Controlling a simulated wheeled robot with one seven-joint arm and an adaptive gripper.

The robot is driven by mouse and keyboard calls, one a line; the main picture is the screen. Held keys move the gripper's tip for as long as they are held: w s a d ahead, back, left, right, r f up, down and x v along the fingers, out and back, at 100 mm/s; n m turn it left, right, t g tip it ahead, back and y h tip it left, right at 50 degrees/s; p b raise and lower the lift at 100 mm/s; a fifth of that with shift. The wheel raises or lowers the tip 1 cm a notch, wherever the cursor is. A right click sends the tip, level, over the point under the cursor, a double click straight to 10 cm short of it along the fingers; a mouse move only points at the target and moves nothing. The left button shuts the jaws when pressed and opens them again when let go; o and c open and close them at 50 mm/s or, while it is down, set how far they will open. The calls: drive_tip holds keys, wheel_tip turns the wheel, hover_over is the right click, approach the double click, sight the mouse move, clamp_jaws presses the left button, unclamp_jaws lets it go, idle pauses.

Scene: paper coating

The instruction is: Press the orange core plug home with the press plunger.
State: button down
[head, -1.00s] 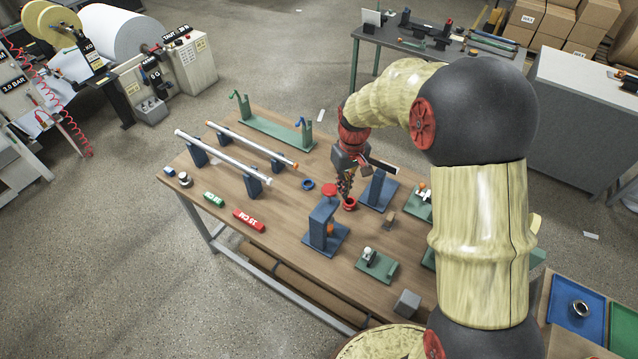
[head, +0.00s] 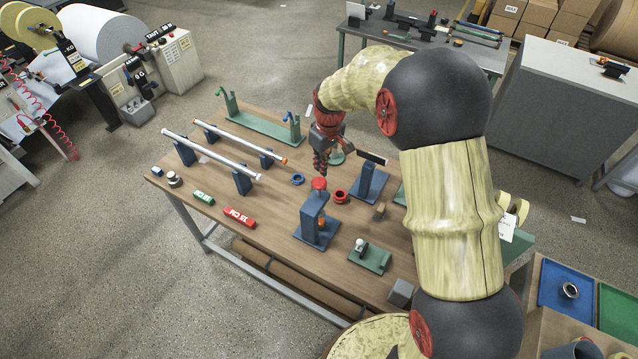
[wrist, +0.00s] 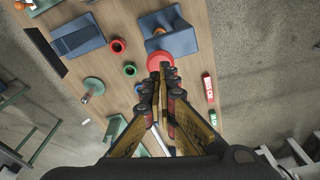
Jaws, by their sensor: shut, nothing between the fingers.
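The press (head: 312,213) is a dark blue stand on a flat base, with a red round plunger knob (head: 319,183) on top. The orange core plug (head: 322,221) shows low at the press, partly hidden by its column. My gripper (head: 320,173) is shut and empty, pointing down, with its fingertips right at the red knob in the head view. In the wrist view the fingertips (wrist: 163,72) overlap the near edge of the red knob (wrist: 159,59), over the blue press base (wrist: 180,38). I cannot tell whether they touch it.
A red ring (head: 341,196) and a blue ring (head: 297,179) lie close by. A second blue stand (head: 370,182) is right of the press, and a green fixture (head: 370,256) in front. Two white tubes lie on blue supports at left.

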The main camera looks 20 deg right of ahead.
sight(322, 184)
drive_tip(key=shift+w+a+f+b, duration=0.15)
drive_tip(key=shift+f+b, duration=0.55)
drive_tip(key=shift+f, duration=0.85)
drive_tip(key=shift+w+f+b, duration=0.1)
drive_tip(key=shift+f+b, duration=0.55)
drive_tip(key=shift+f, duration=0.85)
wheel_tip(322, 184, down, 5)
drive_tip(key=b, duration=0.3)
drive_tip(key=shift+s+f, duration=0.1)
drive_tip(key=shift+f, duration=0.05)
drive_tip(key=s, duration=0.1)
drive_tip(key=s+d+r, duration=0.1)
drive_tip(key=shift+s+d+r, duration=0.15)
drive_tip(key=shift+s+d, duration=0.1)
drive_tip(key=shift+s, duration=0.1)
